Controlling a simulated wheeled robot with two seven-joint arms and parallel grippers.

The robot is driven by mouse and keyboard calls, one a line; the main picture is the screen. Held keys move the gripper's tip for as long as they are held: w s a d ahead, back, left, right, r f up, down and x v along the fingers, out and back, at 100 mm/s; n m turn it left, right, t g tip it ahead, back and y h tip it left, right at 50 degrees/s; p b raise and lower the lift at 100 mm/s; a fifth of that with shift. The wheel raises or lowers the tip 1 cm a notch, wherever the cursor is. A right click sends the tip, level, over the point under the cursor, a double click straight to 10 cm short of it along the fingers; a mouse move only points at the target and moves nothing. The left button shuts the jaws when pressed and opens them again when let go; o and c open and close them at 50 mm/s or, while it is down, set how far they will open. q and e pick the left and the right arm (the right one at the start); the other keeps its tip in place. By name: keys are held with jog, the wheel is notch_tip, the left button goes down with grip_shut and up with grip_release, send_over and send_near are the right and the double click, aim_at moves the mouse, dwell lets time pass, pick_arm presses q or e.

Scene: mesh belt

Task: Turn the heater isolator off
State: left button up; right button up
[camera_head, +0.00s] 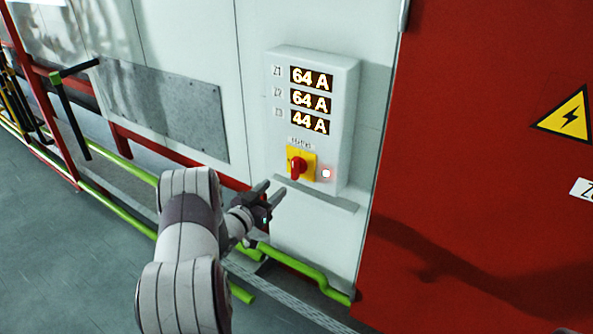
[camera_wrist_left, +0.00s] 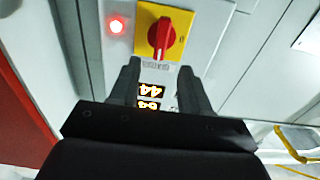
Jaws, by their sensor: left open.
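The heater isolator is a red rotary knob (camera_head: 297,168) on a yellow square plate (camera_head: 308,158), low on a white wall box (camera_head: 343,110). In the left wrist view the red knob (camera_wrist_left: 161,39) also shows, its grip lying along the picture's height with a slight tilt. A red lamp (camera_head: 326,174) glows beside it. My left gripper (camera_head: 271,193) is open and empty, below and left of the knob and apart from it. In the left wrist view its fingers (camera_wrist_left: 156,80) point toward the knob with a gap between them. My right gripper is not in view.
The box's displays (camera_head: 311,102) read 64 A, 64 A and 44 A. A grey ledge (camera_head: 335,200) runs under the box. Green rails (camera_head: 290,263) run low along the wall. A red panel (camera_head: 470,120) with a yellow warning sign (camera_head: 568,117) stands at right.

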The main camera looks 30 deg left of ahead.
aim_at(293, 171)
pick_arm(q)
jog(key=w, duration=0.8)
jog(key=shift+w+d+p, duration=0.3)
jog(key=shift+w+p, duration=0.1)
jog(key=shift+w+f, duration=0.2)
jog(key=shift+w, duration=0.2)
jog(key=shift+s+r, duration=0.1)
grip_shut()
